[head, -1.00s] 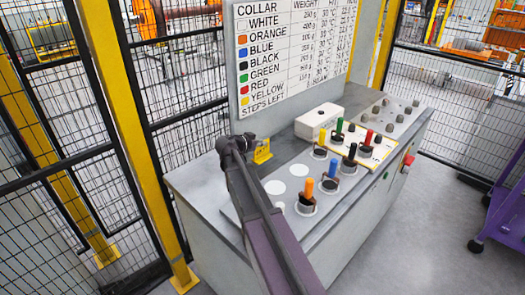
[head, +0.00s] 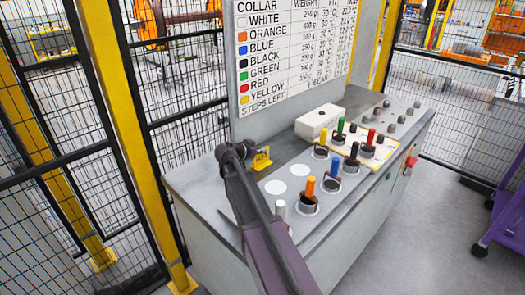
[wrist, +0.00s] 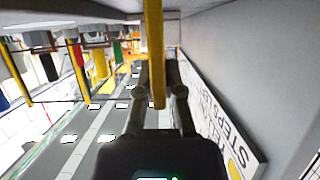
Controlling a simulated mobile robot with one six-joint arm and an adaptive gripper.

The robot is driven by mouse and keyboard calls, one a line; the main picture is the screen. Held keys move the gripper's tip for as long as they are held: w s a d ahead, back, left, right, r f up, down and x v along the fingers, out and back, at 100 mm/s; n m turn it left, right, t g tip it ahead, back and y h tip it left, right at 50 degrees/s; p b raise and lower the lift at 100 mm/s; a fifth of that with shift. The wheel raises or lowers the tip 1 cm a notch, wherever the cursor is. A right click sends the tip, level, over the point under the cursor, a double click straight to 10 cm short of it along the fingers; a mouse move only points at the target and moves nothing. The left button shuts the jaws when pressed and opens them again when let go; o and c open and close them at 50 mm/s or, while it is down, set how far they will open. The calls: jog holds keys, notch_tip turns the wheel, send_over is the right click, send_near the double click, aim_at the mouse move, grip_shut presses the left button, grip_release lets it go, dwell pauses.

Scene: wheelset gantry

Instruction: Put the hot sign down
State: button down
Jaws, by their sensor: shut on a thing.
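The yellow hot sign (head: 262,160) is at the left part of the grey bench top, in front of the board. In the head view it is small, with dark marks too small to read. My gripper (head: 247,153) is at its left side, shut on it. In the wrist view the sign (wrist: 155,45) shows edge-on as a yellow bar between the two fingers of my gripper (wrist: 159,82). I cannot tell whether its lower edge touches the bench top (head: 195,183).
A board (head: 295,55) listing collar colours stands behind. Several colour-topped pegs, including an orange one (head: 310,188), stand in holders to the right. A white box (head: 319,121) lies behind them. Two white discs (head: 300,171) are near the sign. The bench's left end is bare.

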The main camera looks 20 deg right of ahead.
jog(key=c, duration=0.8)
grip_release()
jog(key=shift+o, duration=0.2)
jog(key=shift+r, duration=0.1)
jog(key=p+v, duration=0.5)
jog(key=v, duration=0.7)
